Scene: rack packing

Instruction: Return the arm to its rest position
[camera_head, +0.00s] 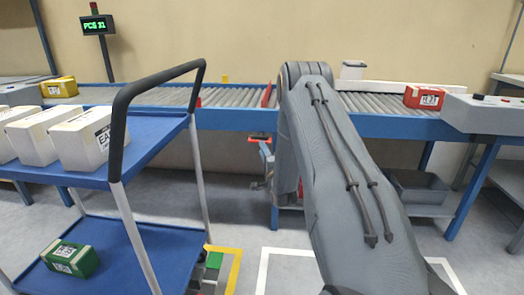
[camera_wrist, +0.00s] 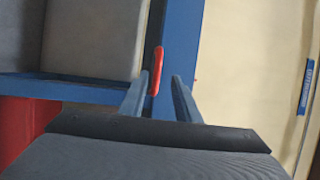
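My grey arm reaches forward in the head view and bends down in front of the roller conveyor (camera_head: 235,97). In the wrist view my gripper (camera_wrist: 161,77) shows two blue-grey fingers standing apart, with nothing visible held between them. A red strip shows behind and between the fingertips, beside a blue beam (camera_wrist: 178,40).
A blue cart (camera_head: 150,133) with a black handle stands at left, carrying white boxes (camera_head: 82,140) and a green box (camera_head: 70,258) below. A red box (camera_head: 424,98) and a yellow box (camera_head: 59,87) rest on the conveyor line. A grey bin (camera_head: 418,187) sits underneath, right.

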